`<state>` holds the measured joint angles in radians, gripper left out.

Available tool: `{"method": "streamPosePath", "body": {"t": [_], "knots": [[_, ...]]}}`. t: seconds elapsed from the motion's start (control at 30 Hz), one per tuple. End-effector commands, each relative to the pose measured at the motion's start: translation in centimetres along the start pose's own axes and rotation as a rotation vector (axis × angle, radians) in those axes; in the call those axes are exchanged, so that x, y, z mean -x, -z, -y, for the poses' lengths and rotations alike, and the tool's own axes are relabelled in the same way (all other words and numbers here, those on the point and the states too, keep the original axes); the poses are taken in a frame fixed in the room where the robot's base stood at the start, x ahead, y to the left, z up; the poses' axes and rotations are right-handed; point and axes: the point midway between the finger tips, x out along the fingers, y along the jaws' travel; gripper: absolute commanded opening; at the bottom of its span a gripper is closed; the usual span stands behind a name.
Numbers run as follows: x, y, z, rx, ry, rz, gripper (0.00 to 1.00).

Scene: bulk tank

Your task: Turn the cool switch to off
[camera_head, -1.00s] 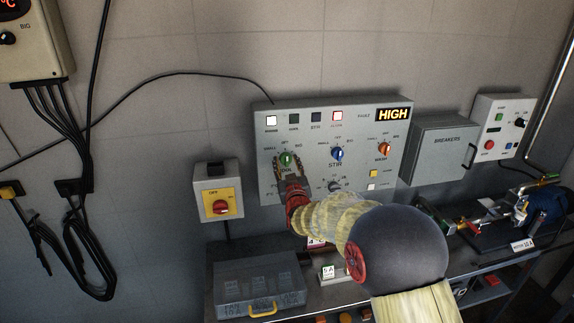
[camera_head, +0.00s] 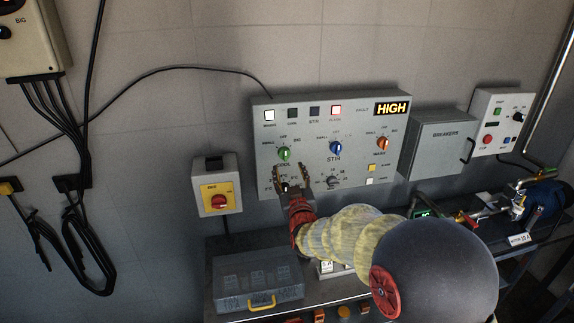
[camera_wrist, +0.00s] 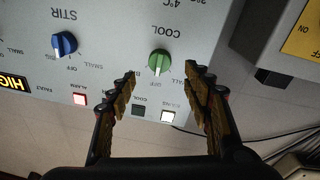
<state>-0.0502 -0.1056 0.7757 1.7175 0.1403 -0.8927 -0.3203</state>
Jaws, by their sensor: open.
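The cool switch is a green knob (camera_head: 284,153) at the left of the grey control panel (camera_head: 350,110). In the wrist view, which shows the panel upside down, the green knob (camera_wrist: 159,62) has its ridge upright in the picture, in line with the OFF mark. My gripper (camera_head: 290,170) is open and empty, just below the knob in the head view. In the wrist view its two fingers (camera_wrist: 160,77) stand apart on either side of the knob's line, and the knob is clear of them. The cool lamp (camera_wrist: 138,110) looks dark.
A blue stir knob (camera_head: 336,148) and an orange knob (camera_head: 383,143) sit to the right. The alarm lamp (camera_head: 335,109) glows pinkish. A yellow switch box (camera_head: 218,198) hangs at the left and a breakers box (camera_head: 437,145) at the right. A bench (camera_head: 325,291) runs below.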

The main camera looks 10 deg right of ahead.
Motion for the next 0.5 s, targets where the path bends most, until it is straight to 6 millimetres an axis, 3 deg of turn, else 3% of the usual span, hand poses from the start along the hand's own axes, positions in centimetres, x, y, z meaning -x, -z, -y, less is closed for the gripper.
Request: {"method": "streamPosePath", "body": {"t": [0.2,0.5], "knots": [[2.9,0.0,0.0,0.0,0.0,0.0,0.5],[3.8,-0.1,0.0,0.001,0.001,0.001,0.5]]}}
